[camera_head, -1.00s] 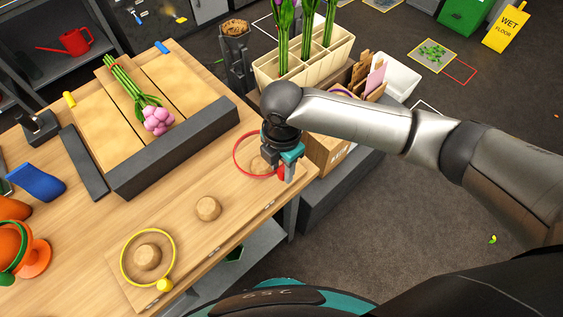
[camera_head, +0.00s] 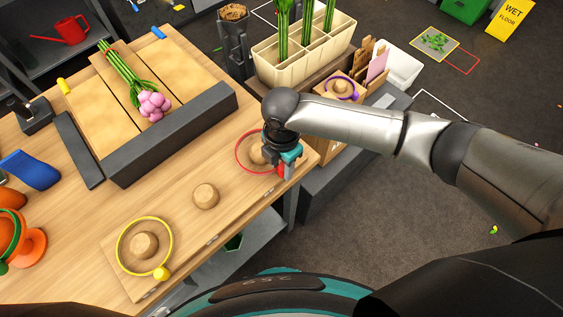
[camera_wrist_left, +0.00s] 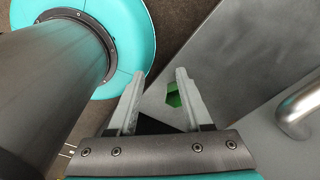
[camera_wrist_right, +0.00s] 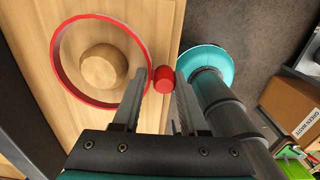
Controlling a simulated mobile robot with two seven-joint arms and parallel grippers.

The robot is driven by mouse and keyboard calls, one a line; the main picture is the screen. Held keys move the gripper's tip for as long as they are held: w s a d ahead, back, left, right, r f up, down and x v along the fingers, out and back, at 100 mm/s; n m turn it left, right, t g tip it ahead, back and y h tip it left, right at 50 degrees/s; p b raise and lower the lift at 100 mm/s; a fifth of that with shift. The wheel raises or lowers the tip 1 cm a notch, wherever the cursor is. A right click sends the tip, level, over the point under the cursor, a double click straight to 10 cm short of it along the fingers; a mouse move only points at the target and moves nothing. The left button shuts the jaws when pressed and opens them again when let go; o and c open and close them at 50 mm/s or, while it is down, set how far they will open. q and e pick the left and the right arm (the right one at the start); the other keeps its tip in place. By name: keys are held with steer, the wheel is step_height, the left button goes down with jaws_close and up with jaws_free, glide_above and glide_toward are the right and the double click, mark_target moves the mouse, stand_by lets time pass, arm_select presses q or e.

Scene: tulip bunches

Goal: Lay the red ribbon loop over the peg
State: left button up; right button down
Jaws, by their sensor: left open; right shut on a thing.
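The red ribbon loop (camera_head: 240,165) is a thin ring with a red tab at its right side. My right gripper (camera_head: 287,165) is shut on the tab. In the right wrist view the tab (camera_wrist_right: 164,79) sits between the fingertips (camera_wrist_right: 164,75). The loop (camera_wrist_right: 57,73) surrounds a round wooden peg (camera_wrist_right: 103,66) in that view, and the same peg (camera_head: 257,154) shows inside the loop in the head view. I cannot tell whether the loop touches the board. My left gripper (camera_wrist_left: 160,76) is open and empty; it is outside the head view.
A bare wooden peg (camera_head: 206,195) stands mid-table. A yellow loop (camera_head: 119,236) surrounds another peg (camera_head: 144,244). A purple loop (camera_head: 341,87) lies around a peg at the back right. Pink tulips (camera_head: 153,104) lie on the wooden rack behind a dark bar (camera_head: 172,135).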

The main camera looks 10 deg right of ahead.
steer(key=shift+c, duration=1.8)
jaws_free()
steer(key=shift+r, duration=0.1)
step_height(320, 180, up, 15)
steer(key=p, duration=0.3)
steer(key=shift+s, duration=0.1)
